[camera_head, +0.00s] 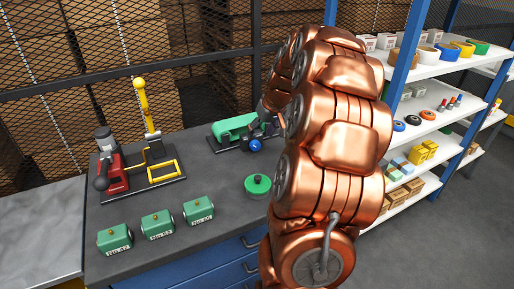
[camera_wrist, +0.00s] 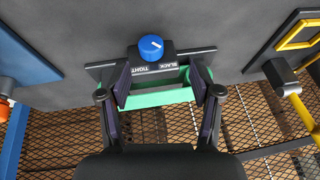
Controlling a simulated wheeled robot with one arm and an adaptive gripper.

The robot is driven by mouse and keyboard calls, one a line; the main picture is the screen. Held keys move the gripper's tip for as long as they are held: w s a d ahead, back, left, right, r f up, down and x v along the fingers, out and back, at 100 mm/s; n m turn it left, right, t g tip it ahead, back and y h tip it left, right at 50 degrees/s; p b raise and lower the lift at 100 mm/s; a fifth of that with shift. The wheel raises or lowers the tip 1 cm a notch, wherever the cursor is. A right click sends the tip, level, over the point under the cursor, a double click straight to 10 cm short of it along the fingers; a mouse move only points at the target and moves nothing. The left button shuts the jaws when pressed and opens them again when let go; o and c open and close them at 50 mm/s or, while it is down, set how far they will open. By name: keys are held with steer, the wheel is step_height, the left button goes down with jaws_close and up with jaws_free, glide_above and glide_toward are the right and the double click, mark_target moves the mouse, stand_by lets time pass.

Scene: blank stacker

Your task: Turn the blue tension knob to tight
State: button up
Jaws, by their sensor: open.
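The blue tension knob (camera_head: 255,145) sits at the front of a small belt machine with a green belt (camera_head: 232,124). In the wrist view the blue knob (camera_wrist: 151,49) has a short white mark on top, tilted up and to the right. A plate (camera_wrist: 155,67) beside it reads TIGHT on the left and SLACK on the right, upside down. My gripper (camera_wrist: 160,84) is open and empty, its fingers apart on either side of the green belt. The knob lies just past the fingertips, not between them. In the head view my arm hides most of the gripper.
A green round-knobbed piece (camera_head: 257,186) and several green numbered blocks (camera_head: 157,224) stand on the dark bench (camera_head: 190,249). A red and yellow press (camera_head: 112,174) stands at left. Shelves (camera_head: 425,125) are at right, and a mesh fence (camera_head: 60,80) runs behind.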

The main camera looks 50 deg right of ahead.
mark_target(257, 145)
steer(key=shift+d+p+x, duration=0.2)
steer(key=shift+p+x, duration=0.1)
steer(key=shift+x, duration=1.05)
steer(key=shift+d+p+x, duration=0.25)
steer(key=shift+x, duration=1.05)
steer(key=shift+d+p+x, duration=0.2)
steer(key=shift+p+x, duration=0.1)
steer(key=shift+x, duration=1.05)
steer(key=c, duration=1.1)
